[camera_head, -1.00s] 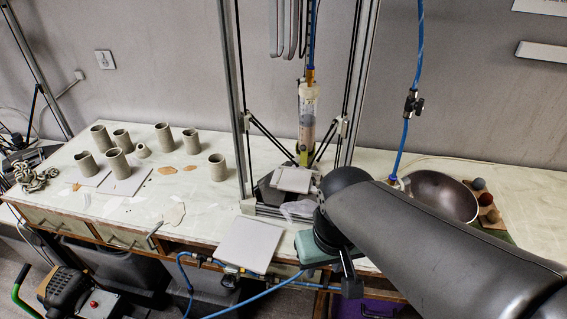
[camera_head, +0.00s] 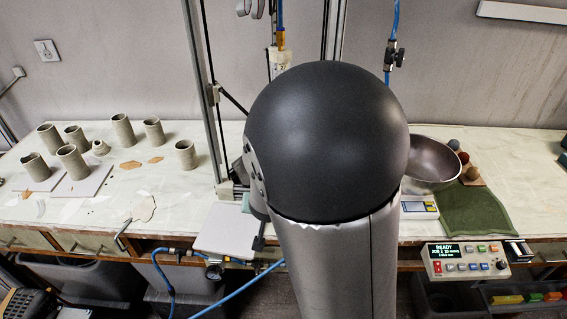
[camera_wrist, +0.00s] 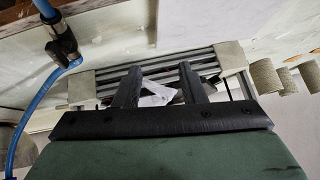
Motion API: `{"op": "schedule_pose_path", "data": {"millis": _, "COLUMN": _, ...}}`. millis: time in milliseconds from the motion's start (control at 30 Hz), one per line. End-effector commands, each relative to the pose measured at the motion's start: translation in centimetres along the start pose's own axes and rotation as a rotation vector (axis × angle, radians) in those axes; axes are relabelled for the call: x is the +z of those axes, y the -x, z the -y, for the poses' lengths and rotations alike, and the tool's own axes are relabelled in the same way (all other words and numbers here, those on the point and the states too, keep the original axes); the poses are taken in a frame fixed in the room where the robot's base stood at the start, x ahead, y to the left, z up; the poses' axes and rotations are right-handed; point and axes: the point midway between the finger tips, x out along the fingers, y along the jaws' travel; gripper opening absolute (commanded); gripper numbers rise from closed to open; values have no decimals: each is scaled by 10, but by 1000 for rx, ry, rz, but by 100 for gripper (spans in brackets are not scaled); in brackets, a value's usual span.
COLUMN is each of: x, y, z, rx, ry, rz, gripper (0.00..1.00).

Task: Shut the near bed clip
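My gripper (camera_wrist: 158,78) shows in the wrist view with its two dark fingers apart and nothing clearly held between them. Past the fingers lie the printer's aluminium base rails (camera_wrist: 215,62) and a crumpled clear-white sheet (camera_wrist: 158,94). I cannot make out the near bed clip in either view. In the head view my arm's large dark joint covers the print bed and most of my gripper. The printer's upright frame (camera_head: 210,90) and the clay tube (camera_head: 282,60) show behind my arm.
A pale square board (camera_head: 225,232) lies at the table's front edge, left of my arm. Clay cups (camera_head: 122,130) stand at the left. A metal bowl (camera_head: 430,163), green cloth (camera_head: 475,215) and control box (camera_head: 465,262) are at the right. A blue hose with a valve (camera_head: 393,57) hangs behind.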

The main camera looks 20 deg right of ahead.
Motion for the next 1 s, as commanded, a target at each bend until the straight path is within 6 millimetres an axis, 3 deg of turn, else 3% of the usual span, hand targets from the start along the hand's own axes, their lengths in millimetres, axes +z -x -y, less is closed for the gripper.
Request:
{"op": "schedule_pose_path", "data": {"millis": 33, "x": 0, "y": -34, "z": -9, "rx": 68, "ry": 10, "rz": -111, "gripper": 37}}
{"op": "schedule_pose_path", "data": {"millis": 100, "x": -22, "y": -48, "z": -20, "rx": 149, "ry": 17, "rz": -296, "gripper": 37}}
{"op": "schedule_pose_path", "data": {"millis": 233, "x": -60, "y": -43, "z": -28, "rx": 247, "ry": 57, "rz": -591, "gripper": 37}}
{"op": "schedule_pose_path", "data": {"millis": 400, "x": -79, "y": -32, "z": -38, "rx": 301, "ry": 31, "rz": -840, "gripper": 37}}
{"op": "schedule_pose_path", "data": {"millis": 667, "x": -92, "y": -30, "z": -47, "rx": 306, "ry": -12, "rz": -944, "gripper": 37}}
{"op": "schedule_pose_path", "data": {"millis": 1000, "x": -133, "y": -58, "z": -60, "rx": 305, "ry": -10, "rz": -940, "gripper": 37}}
